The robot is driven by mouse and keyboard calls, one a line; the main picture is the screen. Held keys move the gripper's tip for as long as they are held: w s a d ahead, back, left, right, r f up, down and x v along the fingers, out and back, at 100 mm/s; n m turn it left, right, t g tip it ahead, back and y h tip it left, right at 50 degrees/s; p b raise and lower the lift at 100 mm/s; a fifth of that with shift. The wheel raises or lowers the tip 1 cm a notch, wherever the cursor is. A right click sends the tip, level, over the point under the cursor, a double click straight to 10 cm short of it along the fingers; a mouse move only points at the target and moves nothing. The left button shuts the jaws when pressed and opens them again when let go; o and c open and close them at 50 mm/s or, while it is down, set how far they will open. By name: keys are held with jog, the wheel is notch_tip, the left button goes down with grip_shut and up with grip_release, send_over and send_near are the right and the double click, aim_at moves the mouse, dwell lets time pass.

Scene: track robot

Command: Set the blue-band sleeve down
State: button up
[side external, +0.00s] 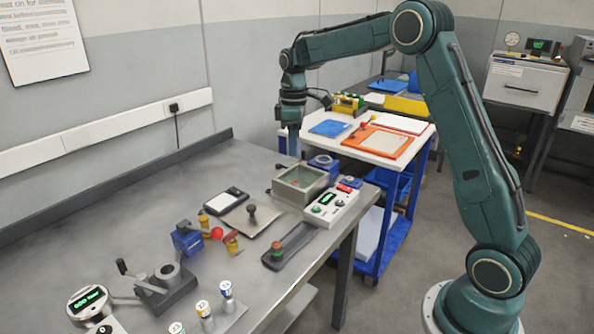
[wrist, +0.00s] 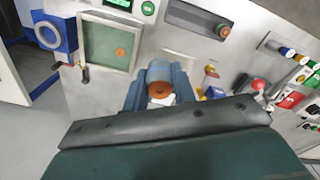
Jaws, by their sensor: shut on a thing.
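My gripper (wrist: 160,100) is shut on a short cylindrical sleeve (wrist: 159,76) with a bluish side and a brown-orange round end, seen between the two blue-grey fingers in the wrist view. Its band does not show clearly. In the side view my gripper (side external: 292,148) points down above the far part of the grey workbench (side external: 110,215), behind the open grey tray (side external: 300,186). The sleeve cannot be made out there. Several banded cylinders stand at the bench's near end, including one with a blue top (side external: 227,290).
A control box with a green display (side external: 330,208) and a blue ring fixture (side external: 323,164) stand near the tray. A flat plate with a black knob (side external: 252,218) and a red ball (side external: 217,233) are nearer. A blue-framed cart (side external: 385,150) stands beyond. The bench's left side is clear.

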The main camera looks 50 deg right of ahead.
jog(key=s+a+f+m, duration=0.1)
jog(key=s+a+m, duration=0.4)
jog(key=a+m, duration=0.1)
jog(key=shift+s, duration=0.35)
send_over(298, 238)
notch_tip(298, 238, down, 16)
jog(key=shift+r, duration=0.1)
dwell(0.4)
jog(key=shift+f, duration=2.15)
jog(key=shift+f, duration=0.15)
jog(key=o, duration=1)
jog(key=shift+o, duration=0.2)
